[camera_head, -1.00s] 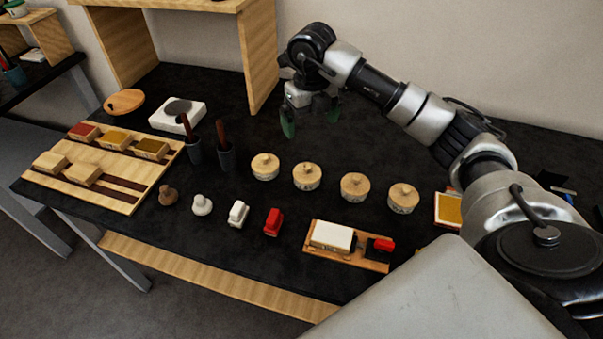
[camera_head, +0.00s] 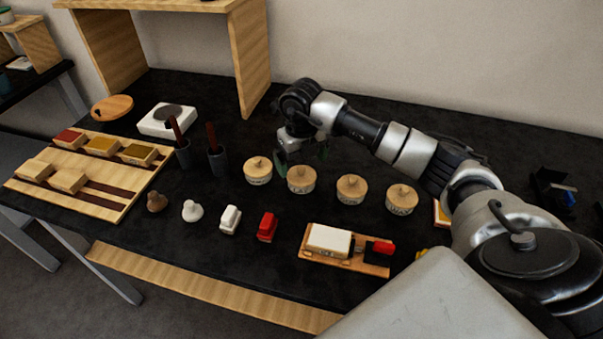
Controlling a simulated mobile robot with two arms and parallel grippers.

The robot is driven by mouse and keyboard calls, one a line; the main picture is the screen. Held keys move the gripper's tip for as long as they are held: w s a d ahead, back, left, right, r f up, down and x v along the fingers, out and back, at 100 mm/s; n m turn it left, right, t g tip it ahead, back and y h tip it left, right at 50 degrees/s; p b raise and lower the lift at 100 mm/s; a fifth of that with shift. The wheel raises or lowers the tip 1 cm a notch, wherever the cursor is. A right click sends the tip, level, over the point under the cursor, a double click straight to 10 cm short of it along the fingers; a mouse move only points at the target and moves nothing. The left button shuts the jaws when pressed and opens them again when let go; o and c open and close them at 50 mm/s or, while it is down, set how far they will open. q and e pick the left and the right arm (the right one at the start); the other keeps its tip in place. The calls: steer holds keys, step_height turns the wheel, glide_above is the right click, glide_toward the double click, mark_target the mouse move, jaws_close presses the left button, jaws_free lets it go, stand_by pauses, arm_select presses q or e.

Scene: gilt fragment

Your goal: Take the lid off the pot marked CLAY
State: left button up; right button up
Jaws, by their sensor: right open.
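Several small pots with round wooden lids and wooden knobs stand in a row: the far left pot (camera_head: 257,171), the second pot (camera_head: 301,178), the third pot (camera_head: 351,189) and the far right pot (camera_head: 401,199). All have their lids on. There is dark lettering on their pale sides, too small to read, so I cannot tell which is CLAY. My right gripper (camera_head: 303,154) is open, just behind and above the first and second pots, with its green-tinted fingers pointing down. The second pot partly overlaps it in view. My left gripper is not in view.
In front stand a red block (camera_head: 267,227), a white block (camera_head: 230,220) and a tray (camera_head: 345,250) with a white pad. Dark cups (camera_head: 218,162) with tools stand to the left, near a wooden rack (camera_head: 90,175). A wooden shelf (camera_head: 249,55) rises behind.

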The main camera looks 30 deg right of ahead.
mark_target(301, 167)
step_height(301, 167, down, 4)
steer(key=shift+w+r, duration=0.1)
steer(key=shift+r, duration=0.1)
steer(key=c, duration=0.9)
steer(key=shift+r, duration=0.1)
